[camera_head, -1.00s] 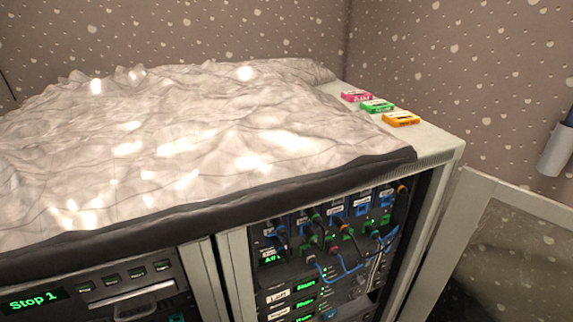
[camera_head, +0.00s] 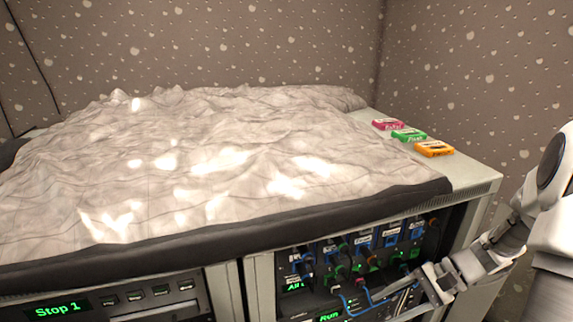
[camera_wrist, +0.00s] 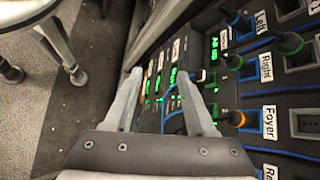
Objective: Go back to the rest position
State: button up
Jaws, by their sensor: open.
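My gripper (camera_head: 428,292) is at the front of the rack at the lower right in the head view, with my arm reaching in from the right. In the wrist view my gripper (camera_wrist: 160,76) is open, its two grey fingers apart with nothing held between them. The same panel (camera_head: 345,250) shows in the head view under the cabinet top, partly hidden by my gripper.
Blue cables (camera_head: 362,298) hang across the rack front. Walls stand behind.

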jog(key=s+a+r+n+t+h, duration=0.1)
jog(key=s+a+r+n+h, duration=0.35)
jog(key=r, duration=0.25)
jog(key=s+a+r+n+h, duration=0.4)
jog(key=s+a+r+n, duration=0.15)
jog(key=r, duration=0.25)
jog(key=s+d+r+t+p, duration=0.1)
jog(key=r+t+p, duration=0.1)
jog(key=r+p, duration=0.8)
jog(key=s+d+r+n+t+h+p, duration=0.1)
jog(key=s+d+r+t+p, duration=0.1)
jog(key=r+p, duration=0.8)
notch_tip(320, 180, up, 5)
jog(key=shift+s+d+f, duration=0.15)
jog(key=shift+s+d, duration=0.05)
jog(key=shift+s, duration=0.05)
jog(key=shift+f, duration=0.1)
jog(key=shift+c, duration=0.5)
jog(key=shift+a, duration=0.1)
